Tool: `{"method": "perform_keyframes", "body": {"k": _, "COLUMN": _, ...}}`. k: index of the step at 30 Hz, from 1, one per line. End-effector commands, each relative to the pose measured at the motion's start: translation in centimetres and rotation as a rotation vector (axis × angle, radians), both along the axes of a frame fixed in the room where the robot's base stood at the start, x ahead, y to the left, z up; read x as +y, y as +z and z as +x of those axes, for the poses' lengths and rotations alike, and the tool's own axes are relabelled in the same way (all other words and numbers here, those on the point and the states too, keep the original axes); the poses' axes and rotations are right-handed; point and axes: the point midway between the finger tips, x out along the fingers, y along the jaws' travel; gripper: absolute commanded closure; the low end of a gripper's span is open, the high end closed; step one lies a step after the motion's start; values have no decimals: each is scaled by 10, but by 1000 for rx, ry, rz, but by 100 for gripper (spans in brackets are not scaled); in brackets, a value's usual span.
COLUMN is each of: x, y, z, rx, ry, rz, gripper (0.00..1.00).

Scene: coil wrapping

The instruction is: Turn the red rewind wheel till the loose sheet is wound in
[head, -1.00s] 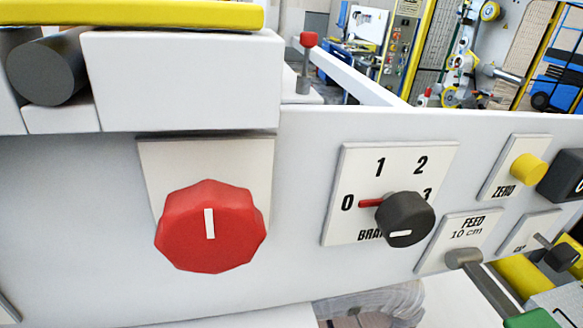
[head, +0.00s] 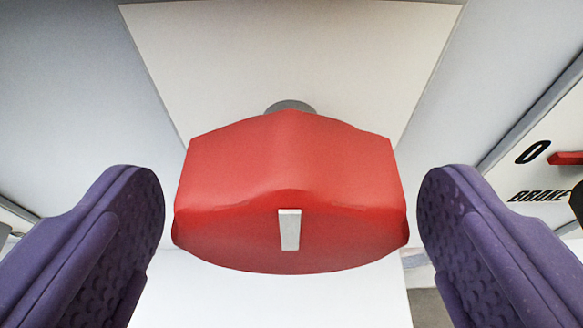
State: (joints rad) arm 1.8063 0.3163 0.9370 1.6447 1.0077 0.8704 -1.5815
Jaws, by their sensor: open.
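The red rewind wheel (head: 290,170) fills the middle of the head view, close up. It is a faceted knob with a white mark (head: 289,229) on its front face, near upright. A grey shaft (head: 290,106) shows behind it. My gripper (head: 291,215) is open, with one purple finger on each side of the wheel. A gap shows between each finger and the wheel's rim, so neither appears to touch it. The loose sheet cannot be made out in this view.
A pale backing plate (head: 290,45) lies behind the wheel on the grey panel. At the right edge is the brake plate (head: 545,150), marked 0, with its red pointer (head: 566,158) and part of a dark knob, close beyond my right finger.

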Motion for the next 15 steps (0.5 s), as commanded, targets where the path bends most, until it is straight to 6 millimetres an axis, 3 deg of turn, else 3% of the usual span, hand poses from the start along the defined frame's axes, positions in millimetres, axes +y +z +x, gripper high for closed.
{"method": "perform_keyframes", "body": {"k": 6, "x": 0, "y": 0, "z": 1, "rx": 0, "ry": 0, "rz": 0, "gripper": 10}}
{"method": "perform_keyframes", "body": {"k": 13, "x": 0, "y": 0, "z": 0, "rx": 0, "ry": 0, "rz": 0, "gripper": 63}}
{"method": "perform_keyframes", "body": {"k": 15, "x": 0, "y": 0, "z": 0, "rx": 0, "ry": 0, "rz": 1, "gripper": 65}}
